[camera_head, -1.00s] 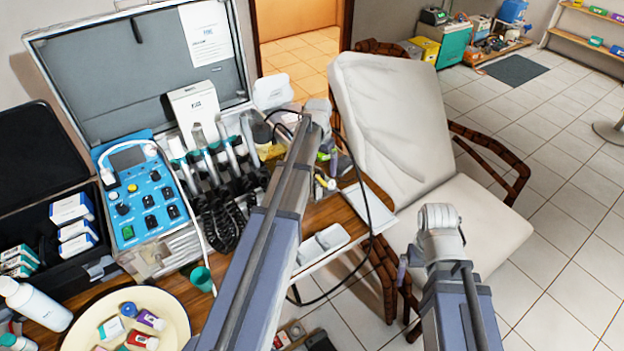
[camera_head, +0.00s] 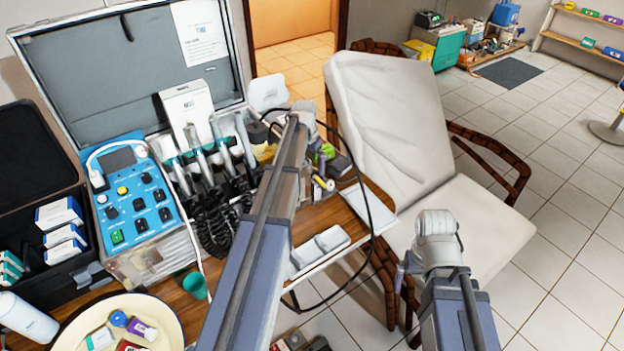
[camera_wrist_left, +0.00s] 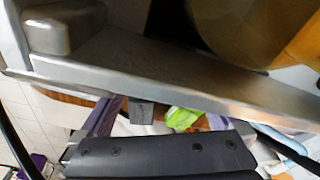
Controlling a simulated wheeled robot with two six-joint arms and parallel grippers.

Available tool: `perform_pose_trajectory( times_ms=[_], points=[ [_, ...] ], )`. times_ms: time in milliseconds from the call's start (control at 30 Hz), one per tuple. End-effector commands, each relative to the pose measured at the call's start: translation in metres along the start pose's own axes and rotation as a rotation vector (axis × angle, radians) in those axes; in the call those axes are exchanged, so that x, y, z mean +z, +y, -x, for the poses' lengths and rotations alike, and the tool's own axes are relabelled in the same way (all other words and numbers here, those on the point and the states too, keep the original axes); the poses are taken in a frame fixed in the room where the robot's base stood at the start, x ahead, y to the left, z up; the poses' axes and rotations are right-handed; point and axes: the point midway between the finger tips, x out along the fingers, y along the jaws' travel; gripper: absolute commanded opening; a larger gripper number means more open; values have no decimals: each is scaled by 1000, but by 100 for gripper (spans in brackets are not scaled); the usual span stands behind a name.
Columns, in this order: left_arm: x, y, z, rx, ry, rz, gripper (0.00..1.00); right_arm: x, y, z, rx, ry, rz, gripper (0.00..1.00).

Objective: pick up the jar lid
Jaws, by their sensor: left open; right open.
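I cannot pick out a jar lid for certain. A round blue cap (camera_head: 118,318) lies on the cream plate (camera_head: 172,318) at the lower left; I cannot tell whether it is the lid. My left arm reaches over the wooden table and hides part of it. In the left wrist view my left gripper (camera_wrist_left: 160,118) is open, its lavender fingers partly hidden by a dark bar and an arm link. A bright green thing (camera_wrist_left: 182,118) and a grey block show between or behind the fingers. My right gripper (camera_head: 402,276) is open, mostly hidden by its wrist, in front of the chair.
An open metal case with a blue control unit (camera_head: 135,205) and dental handpieces (camera_head: 200,155) stands on the table. A green cup (camera_head: 195,285) stands near the front edge. A white reclining chair (camera_head: 390,110) is to the right. A black cable loops beside my left arm.

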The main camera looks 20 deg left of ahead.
Motion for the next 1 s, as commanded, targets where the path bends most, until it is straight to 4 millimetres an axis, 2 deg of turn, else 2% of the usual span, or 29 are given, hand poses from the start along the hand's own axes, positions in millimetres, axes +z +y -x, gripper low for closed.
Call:
perform_pose_trajectory(
  times_ms=[433,767,1000],
  points=[
    [-6,2,-49,0,0,-1,100,-3,-5,-48,0,0,1,100],
    [-6,2,-51,0,0,0,100,-3,-5,-49,0,0,1,100],
    [-6,2,-51,0,0,0,73,-3,-5,-49,0,0,1,100]
  ],
)
